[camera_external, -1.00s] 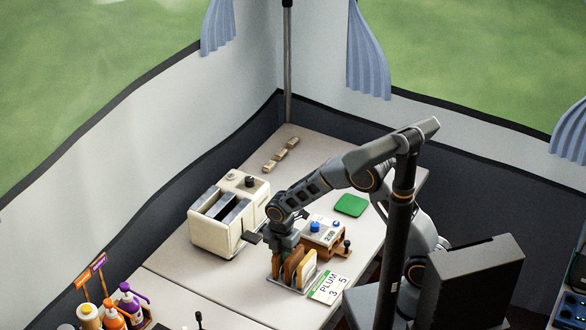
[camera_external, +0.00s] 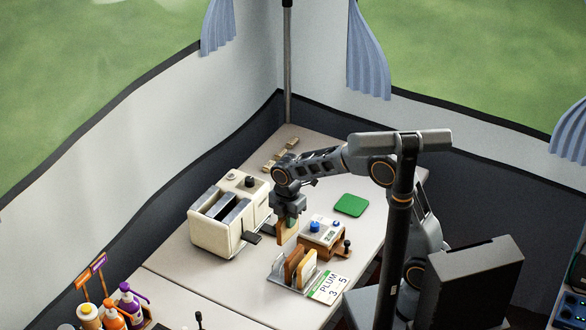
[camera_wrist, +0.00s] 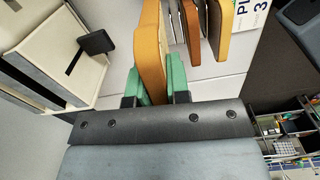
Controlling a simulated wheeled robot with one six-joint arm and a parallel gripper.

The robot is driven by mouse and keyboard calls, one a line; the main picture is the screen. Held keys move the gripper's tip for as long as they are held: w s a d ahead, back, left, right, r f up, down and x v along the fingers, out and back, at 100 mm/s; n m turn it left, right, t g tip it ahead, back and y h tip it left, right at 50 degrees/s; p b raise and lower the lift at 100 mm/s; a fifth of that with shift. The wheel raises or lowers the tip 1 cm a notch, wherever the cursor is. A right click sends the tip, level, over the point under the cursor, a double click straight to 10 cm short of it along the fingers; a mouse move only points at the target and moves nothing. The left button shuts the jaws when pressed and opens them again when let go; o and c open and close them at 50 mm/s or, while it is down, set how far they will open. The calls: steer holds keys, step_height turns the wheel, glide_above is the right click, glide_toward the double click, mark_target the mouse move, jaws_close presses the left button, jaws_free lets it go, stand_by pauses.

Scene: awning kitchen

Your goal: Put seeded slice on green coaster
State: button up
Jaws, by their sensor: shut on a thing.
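My gripper (camera_external: 287,212) is shut on a bread slice (camera_external: 287,234) and holds it upright, hanging above the table between the toaster and the timer box. In the wrist view the slice (camera_wrist: 151,45) is tan with a browner edge, pinched between green finger pads. Seeds on it are too small to tell. The green coaster (camera_external: 351,205) lies flat and empty on the table, to the right of and apart from my gripper. A rack (camera_external: 282,282) in front holds other slices, a darker brown one (camera_external: 293,264) and a paler one (camera_external: 308,268).
A cream toaster (camera_external: 222,225) with a dark lever stands left of my gripper. A small box with blue knobs (camera_external: 323,231) sits between rack and coaster. A card reading PLUM (camera_external: 328,287) lies beside the rack. Small beige blocks (camera_external: 280,156) lie at the back.

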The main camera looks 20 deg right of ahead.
steer(key=w+d+r+m+b, duration=0.2)
steer(key=w+d, duration=0.1)
steer(key=d, duration=0.8)
steer(key=w+d+r+m+b, duration=0.1)
steer(key=w+d+m+b, duration=0.15)
steer(key=d, duration=0.85)
steer(key=s+d+n, duration=0.2)
steer(key=d+n, duration=0.1)
steer(key=d, duration=0.3)
steer(key=n, duration=0.3)
glide_above(356, 212)
steer(key=shift+m, duration=0.25)
steer(key=shift+f+p, duration=0.4)
steer(key=shift+f, duration=6.1)
steer(key=shift+f, duration=0.1)
